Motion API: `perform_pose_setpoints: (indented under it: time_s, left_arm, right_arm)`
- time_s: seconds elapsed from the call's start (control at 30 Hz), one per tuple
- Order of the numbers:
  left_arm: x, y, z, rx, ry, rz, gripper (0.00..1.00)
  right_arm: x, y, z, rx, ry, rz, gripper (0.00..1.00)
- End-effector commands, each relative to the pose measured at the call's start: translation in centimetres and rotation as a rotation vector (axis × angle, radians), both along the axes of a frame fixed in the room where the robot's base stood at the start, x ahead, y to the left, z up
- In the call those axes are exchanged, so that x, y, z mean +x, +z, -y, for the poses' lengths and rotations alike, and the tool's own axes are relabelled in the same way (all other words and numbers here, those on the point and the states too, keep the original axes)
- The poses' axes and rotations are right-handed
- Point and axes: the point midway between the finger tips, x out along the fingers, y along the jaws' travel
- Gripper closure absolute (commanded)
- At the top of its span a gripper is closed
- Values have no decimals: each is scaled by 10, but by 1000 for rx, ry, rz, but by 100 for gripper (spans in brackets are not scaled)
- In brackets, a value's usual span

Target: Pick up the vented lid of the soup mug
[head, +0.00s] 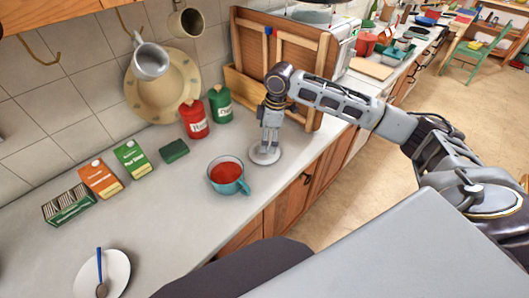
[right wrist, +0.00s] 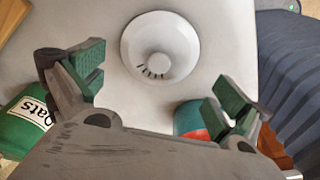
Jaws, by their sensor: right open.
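The vented lid (head: 265,154) is a white round disc lying on the counter to the right of the soup mug (head: 227,176), a teal mug with red soup. In the right wrist view the lid (right wrist: 160,48) shows a round knob and a row of dark vent slots. My right gripper (head: 269,140) points down above the lid; its two green-padded fingers (right wrist: 158,92) are spread wide and empty. The lid lies beyond the line of the fingertips in the wrist view. The mug (right wrist: 190,119) is partly hidden behind one finger. My left gripper is not in view.
Red (head: 194,119) and green (head: 220,104) canisters stand behind the lid, near the wall. A wooden rack (head: 285,60) stands close behind my right gripper. Cartons (head: 131,158) and a plate with a spoon (head: 116,272) are at left. The counter left of the mug is fairly clear.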

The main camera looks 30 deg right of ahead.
Motion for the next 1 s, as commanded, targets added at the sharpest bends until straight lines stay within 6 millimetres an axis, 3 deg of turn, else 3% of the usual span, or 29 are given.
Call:
perform_pose_setpoints:
  time_s: [0.43,0.8,1.0]
  left_arm:
    - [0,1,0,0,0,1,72]
    - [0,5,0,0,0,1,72]
    - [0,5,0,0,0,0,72]
  right_arm:
    - [1,-4,-1,-1,-1,-1,0]
    - [5,-41,-6,-2,-1,-1,0]
    - [5,-51,-8,-1,0,0,0]
